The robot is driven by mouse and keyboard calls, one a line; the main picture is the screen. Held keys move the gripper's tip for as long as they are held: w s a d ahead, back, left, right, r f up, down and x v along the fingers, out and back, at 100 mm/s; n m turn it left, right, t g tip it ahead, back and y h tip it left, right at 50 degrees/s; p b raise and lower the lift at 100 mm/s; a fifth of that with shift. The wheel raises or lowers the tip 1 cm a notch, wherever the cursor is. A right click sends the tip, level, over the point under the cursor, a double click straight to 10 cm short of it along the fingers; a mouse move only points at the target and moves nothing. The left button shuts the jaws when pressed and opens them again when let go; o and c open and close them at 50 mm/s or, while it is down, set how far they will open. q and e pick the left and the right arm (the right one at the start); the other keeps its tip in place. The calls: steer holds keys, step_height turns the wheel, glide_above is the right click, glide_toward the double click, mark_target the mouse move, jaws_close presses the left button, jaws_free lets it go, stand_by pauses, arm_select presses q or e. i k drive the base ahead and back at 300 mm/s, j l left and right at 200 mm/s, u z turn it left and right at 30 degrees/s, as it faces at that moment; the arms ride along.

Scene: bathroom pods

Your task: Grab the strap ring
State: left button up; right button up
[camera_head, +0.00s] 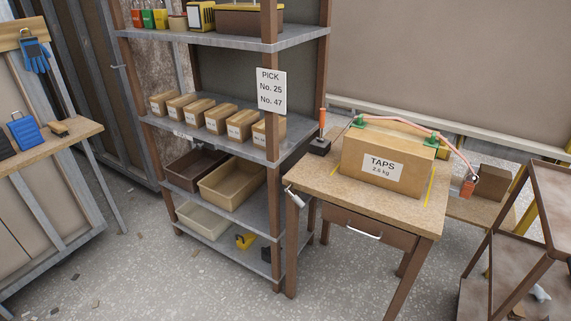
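A cardboard box labelled TAPS (378,170) sits on the wooden table (318,183). A thin pink strap (395,119) runs over its top, across green corner pieces (358,122), and slopes down past the box's right side. At the strap's lower right end is a small pale ring (475,178), close to an orange piece (467,188). The ring is small, and I cannot tell whether it touches the orange piece. Neither of my grippers is in view.
A metal shelf rack (222,132) with small boxes and bins stands left of the table. A tool with an orange handle (322,125) stands at the table's back left. A brown rack (550,190) stands at the right. Floor is open at front left.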

mark_target(468, 187)
steer(key=z, duration=1.35)
steer(key=i+l+u, duration=0.15)
steer(key=i+l, duration=0.75)
steer(key=i, duration=0.05)
